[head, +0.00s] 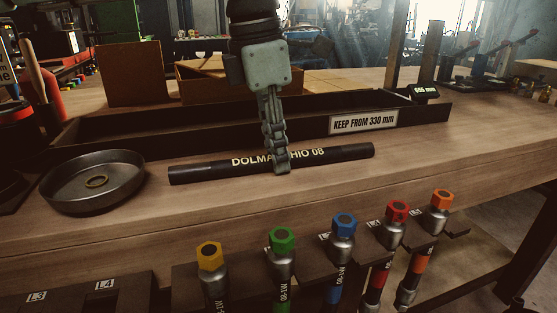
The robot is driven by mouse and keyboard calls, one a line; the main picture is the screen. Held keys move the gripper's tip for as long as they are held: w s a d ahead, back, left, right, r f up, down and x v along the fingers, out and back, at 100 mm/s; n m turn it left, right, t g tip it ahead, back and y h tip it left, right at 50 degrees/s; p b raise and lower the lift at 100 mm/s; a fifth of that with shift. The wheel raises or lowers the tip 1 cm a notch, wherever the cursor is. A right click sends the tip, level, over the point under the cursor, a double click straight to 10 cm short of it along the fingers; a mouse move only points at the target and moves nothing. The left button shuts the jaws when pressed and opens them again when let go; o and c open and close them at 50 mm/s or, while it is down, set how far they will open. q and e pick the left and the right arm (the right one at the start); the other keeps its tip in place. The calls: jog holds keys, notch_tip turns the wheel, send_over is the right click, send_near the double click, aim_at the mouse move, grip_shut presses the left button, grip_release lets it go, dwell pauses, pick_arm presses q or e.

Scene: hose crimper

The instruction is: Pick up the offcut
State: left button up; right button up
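The offcut is a black length of hose (210,171) with pale lettering, partly covered by my gripper. It lies across the wooden bench in front of a long dark tray. My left gripper (282,166) comes down from above onto the middle of the hose. Its near finger crosses the front of the hose and reaches about its lower edge. The fingers are seen edge-on and the far one is hidden, so I cannot tell whether they are closed on the hose. My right gripper is not in view.
The dark tray (432,112) bears a "KEEP FROM 330 mm" label (363,122). Several colour-capped fittings, one with a blue cap (343,222), stand along the front edge. Bench right of the hose is clear.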

pick_arm(q)
grip_shut()
jog(key=shift+r, duration=0.1)
